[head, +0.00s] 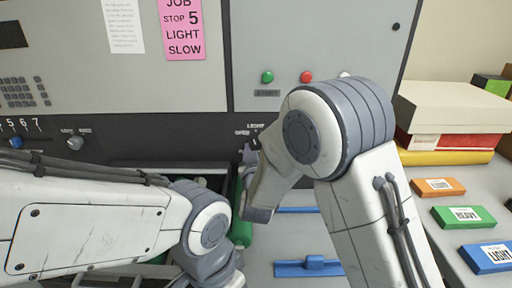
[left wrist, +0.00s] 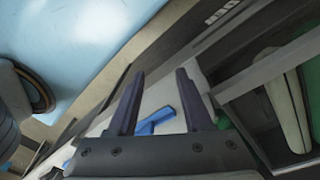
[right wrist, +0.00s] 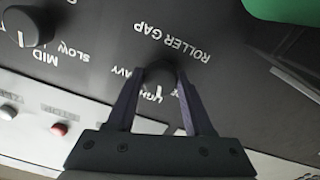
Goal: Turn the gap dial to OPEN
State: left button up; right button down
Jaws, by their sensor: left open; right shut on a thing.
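The gap dial (right wrist: 160,74) is a dark round knob on the black panel, beside the words ROLLER GAP in the right wrist view. Its white mark sits on the side of the LIGHT label, which is partly covered. My right gripper (right wrist: 158,84) has its two fingers on either side of the dial and is shut on it. In the head view my right gripper (head: 247,158) is at the panel, mostly hidden behind my own arm, and the dial is hard to make out. My left gripper (left wrist: 160,85) is open and empty in the left wrist view.
Another knob (right wrist: 28,27) marked SLOW and MID stands beside the dial. Green and red buttons (head: 306,77) are above. A green roller (head: 241,228) and a blue-handled part (head: 308,267) lie below. Boxes and coloured packs (head: 464,216) sit at right.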

jog(key=n+p, duration=0.1)
jog(key=n, duration=0.3)
jog(key=shift+d+n, duration=0.1)
jog(key=shift+n, duration=0.2)
jog(key=shift+n+p, duration=0.4)
jog(key=shift+n, duration=1.3)
jog(key=shift+c, duration=1.4)
grip_release()
jog(key=s+b, duration=0.2)
jog(key=s, duration=0.8)
jog(key=shift+s, duration=0.3)
